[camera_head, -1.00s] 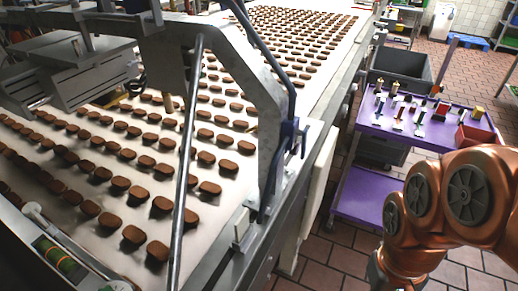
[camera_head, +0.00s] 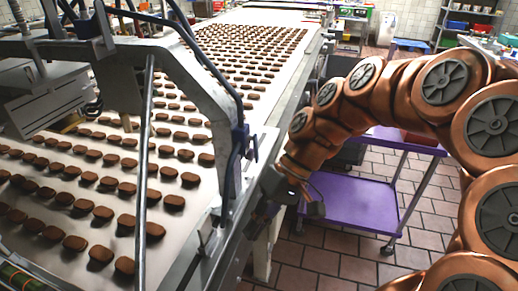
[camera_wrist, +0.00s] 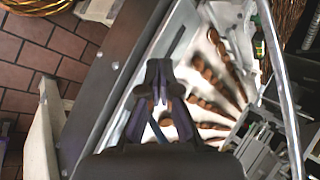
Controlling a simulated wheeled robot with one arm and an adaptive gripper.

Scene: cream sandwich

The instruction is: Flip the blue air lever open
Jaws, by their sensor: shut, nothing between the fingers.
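The blue air lever (camera_head: 240,140) appears as a small blue part on the side of the grey metal frame over the conveyor, in the head view. My gripper (camera_head: 254,226) is low beside the conveyor's right edge, below and slightly right of the blue part and apart from it in the picture. In the wrist view my gripper (camera_wrist: 158,98) is shut and empty, its fingertips together. A thin blue strip shows just below the fingertips there; I cannot tell whether it is the lever.
The grey metal frame (camera_head: 205,85) arches over the conveyor (camera_head: 185,225), which carries rows of brown biscuits. A purple cart (camera_head: 352,205) stands to the right, behind my arm.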

